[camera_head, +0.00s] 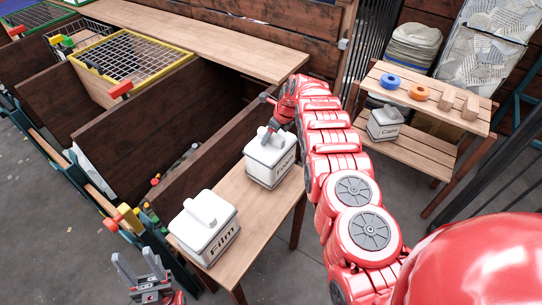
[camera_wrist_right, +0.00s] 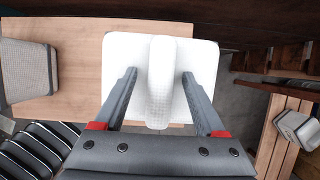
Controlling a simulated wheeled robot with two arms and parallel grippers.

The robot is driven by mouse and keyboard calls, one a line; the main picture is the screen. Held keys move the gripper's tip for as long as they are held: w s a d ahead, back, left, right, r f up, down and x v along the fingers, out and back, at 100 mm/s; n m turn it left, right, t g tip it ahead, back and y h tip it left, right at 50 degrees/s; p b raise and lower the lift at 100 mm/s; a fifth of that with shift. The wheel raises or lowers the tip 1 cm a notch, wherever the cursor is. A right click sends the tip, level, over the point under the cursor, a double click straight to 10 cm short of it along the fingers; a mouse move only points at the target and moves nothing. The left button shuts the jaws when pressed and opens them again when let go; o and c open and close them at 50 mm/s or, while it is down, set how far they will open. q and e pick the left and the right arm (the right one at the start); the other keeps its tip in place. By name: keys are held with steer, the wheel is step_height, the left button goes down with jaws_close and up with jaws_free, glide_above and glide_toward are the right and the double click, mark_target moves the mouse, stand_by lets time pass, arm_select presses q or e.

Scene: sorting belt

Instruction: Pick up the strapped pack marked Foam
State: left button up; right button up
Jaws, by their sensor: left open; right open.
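The white pack marked Foam (camera_head: 268,166) stands upright on a narrow wooden table, with a raised grip on its top. My right gripper (camera_head: 271,130) is at its top. In the right wrist view the Foam pack (camera_wrist_right: 205,60) lies straight ahead. There the open fingers of my right gripper (camera_wrist_right: 160,78) are on either side of the raised grip, with a gap on each side. My left gripper (camera_head: 139,268) is open and empty at the lower left, near the table's front end. The right arm hides part of the view beside the pack.
A white pack marked Film (camera_head: 205,233) stands on the same table (camera_head: 236,199), nearer. A pack marked Caps (camera_head: 384,123) sits on the lower shelf of a rack with blue and orange rings (camera_head: 419,92). Wooden bins with wire baskets (camera_head: 130,58) stand at left.

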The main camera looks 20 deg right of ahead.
steer(key=shift+f, duration=0.1)
stand_by(0.4)
jaws_close()
stand_by(1.3)
